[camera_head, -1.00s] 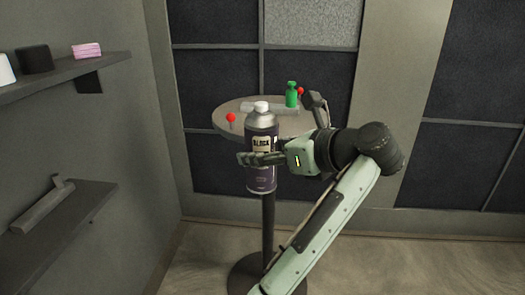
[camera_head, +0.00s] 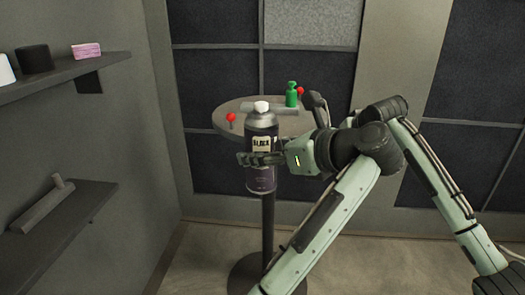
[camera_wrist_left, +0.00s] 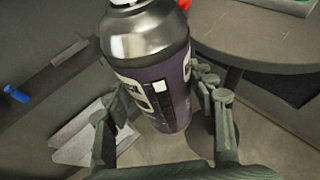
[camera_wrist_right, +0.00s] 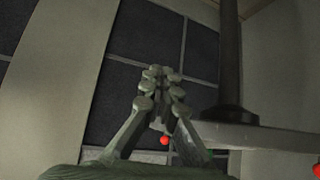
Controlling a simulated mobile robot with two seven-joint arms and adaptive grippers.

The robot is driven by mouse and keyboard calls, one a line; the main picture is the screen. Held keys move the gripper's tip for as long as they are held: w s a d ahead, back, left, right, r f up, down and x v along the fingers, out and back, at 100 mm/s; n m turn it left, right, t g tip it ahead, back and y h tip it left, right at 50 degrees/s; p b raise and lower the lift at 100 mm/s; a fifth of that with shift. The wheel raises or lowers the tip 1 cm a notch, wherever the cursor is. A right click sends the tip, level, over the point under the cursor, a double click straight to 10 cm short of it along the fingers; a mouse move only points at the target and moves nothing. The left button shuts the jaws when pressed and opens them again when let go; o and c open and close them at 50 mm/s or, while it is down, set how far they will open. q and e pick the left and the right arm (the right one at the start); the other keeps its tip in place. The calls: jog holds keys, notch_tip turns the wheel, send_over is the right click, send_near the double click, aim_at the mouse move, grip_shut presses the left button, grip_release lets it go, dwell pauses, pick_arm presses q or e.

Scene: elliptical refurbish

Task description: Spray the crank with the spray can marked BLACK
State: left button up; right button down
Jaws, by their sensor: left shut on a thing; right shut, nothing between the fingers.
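The spray can (camera_head: 261,135) marked BLACK is upright, with a white cap, a silver shoulder and a dark purple lower body. My left gripper (camera_head: 262,158) is shut around its middle, in front of the round table. In the left wrist view the can (camera_wrist_left: 150,60) fills the space between the fingers. A grey bar with an upright peg, which looks like the crank (camera_head: 38,208), lies on the lower left shelf. My right gripper (camera_wrist_right: 161,72) is shut and empty in the right wrist view, near the table's edge.
The round table (camera_head: 228,117) on a post bears a green bottle (camera_head: 291,95) and a flat grey piece (camera_head: 262,106). Red balls (camera_head: 231,117) show by its rim. The upper left shelf (camera_head: 70,68) holds a pink block (camera_head: 86,50) and a black one (camera_head: 34,59).

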jog(key=a+r, duration=0.2)
jog(key=r, duration=0.3)
jog(key=a+r+n+y, duration=0.1)
jog(key=a+r, duration=0.1)
jog(key=r, duration=0.3)
jog(key=a+r+n, duration=0.1)
jog(key=a+r, duration=0.1)
jog(key=r, duration=0.3)
jog(key=shift+w+a+y, duration=0.25)
jog(key=shift+y, duration=0.15)
jog(key=s+a+r+n+g+y, duration=0.2)
jog(key=s+a+r+n+g, duration=0.5)
jog(key=s+a+r, duration=0.85)
jog(key=shift+n+t, duration=0.3)
jog(key=shift+t, duration=0.4)
jog(key=shift+s+d+f, duration=0.2)
jog(key=shift+f, duration=1.15)
jog(key=shift+s+d+f, duration=0.2)
jog(key=shift+f, duration=1.2)
jog(key=shift+s+d+f, duration=0.2)
jog(key=shift+f, duration=1.15)
jog(key=shift+f, duration=0.15)
